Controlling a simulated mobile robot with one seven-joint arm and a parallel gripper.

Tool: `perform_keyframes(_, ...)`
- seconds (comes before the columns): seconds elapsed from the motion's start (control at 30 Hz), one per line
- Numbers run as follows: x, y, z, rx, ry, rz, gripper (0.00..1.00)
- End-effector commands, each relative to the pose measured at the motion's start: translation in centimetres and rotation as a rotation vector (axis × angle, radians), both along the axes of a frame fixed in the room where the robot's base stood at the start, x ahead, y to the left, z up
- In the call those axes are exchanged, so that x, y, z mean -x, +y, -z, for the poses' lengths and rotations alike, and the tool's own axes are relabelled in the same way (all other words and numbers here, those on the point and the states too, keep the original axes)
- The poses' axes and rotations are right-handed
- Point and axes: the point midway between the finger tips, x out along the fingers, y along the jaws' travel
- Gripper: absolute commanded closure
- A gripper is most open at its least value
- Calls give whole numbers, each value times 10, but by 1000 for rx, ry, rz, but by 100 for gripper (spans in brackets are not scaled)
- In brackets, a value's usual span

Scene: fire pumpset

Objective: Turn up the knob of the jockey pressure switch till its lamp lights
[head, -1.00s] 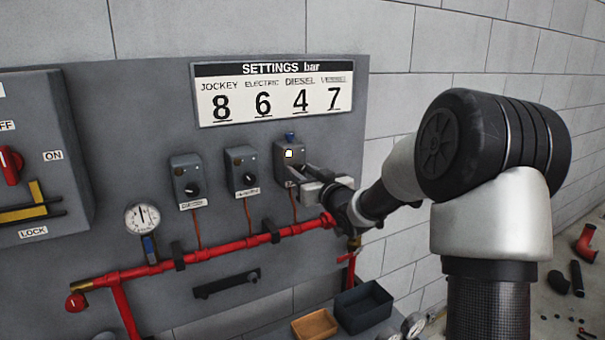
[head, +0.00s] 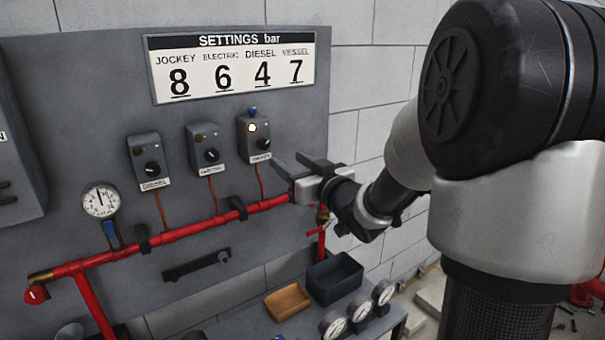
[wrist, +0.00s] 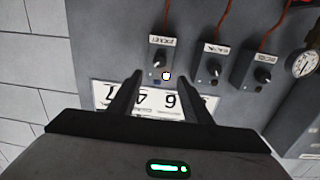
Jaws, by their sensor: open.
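The jockey pressure switch (head: 243,139) is the rightmost of three grey boxes on the panel, with a blue piece on top. Its lamp (head: 252,127) glows white. Its black knob (head: 264,143) is uncovered, above a label reading JOCKEY. My gripper (head: 287,161) is open and empty, below and right of the switch in the head view, apart from the knob. In the wrist view the picture is upside down; the jockey switch (wrist: 154,55), its knob (wrist: 158,62) and its lit lamp (wrist: 166,76) lie ahead, between the open fingers (wrist: 161,77).
The electric (head: 204,137) and diesel (head: 144,148) switches stand to the left, their lamps dark. A settings board (head: 232,68) above reads jockey 8, electric 6, diesel 4, vessel 7. A red pipe (head: 190,230) with a gauge (head: 100,201) runs below. Bins (head: 335,282) stand lower.

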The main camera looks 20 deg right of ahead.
Motion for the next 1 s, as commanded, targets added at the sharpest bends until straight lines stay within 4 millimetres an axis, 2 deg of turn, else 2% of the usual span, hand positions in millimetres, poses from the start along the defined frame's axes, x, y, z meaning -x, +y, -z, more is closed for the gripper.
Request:
perform_keyframes(0.1,23,-7,0,1,0,3,55)
perform_keyframes(0.3,43,-12,0,0,0,0,55)
perform_keyframes(1.0,46,-13,0,-1,0,0,55)
